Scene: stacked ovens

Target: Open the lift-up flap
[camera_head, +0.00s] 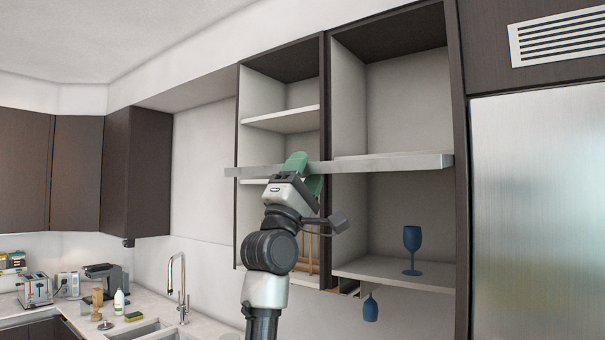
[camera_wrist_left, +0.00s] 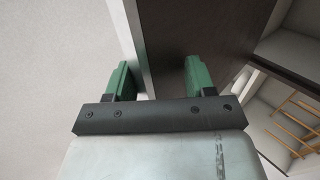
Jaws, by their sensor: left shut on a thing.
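The lift-up flap (camera_head: 390,164) shows in the head view as a long, thin grey edge crossing in front of the tall open cabinet. It is seen nearly edge-on, so its broad face and hinge side are hidden there. My left gripper (camera_head: 304,172), with green fingers, is shut on the flap left of the middle of this edge. In the left wrist view, the flap's dark panel (camera_wrist_left: 195,50) lies between the two green fingers of the left gripper (camera_wrist_left: 160,80). My right gripper is in neither view.
The cabinet's open shelves hold a blue goblet (camera_head: 412,248); another blue glass (camera_head: 370,308) hangs below. A steel fridge (camera_head: 540,215) stands at the right. A counter with a sink, faucet (camera_head: 178,280) and toaster (camera_head: 36,290) lies at the lower left.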

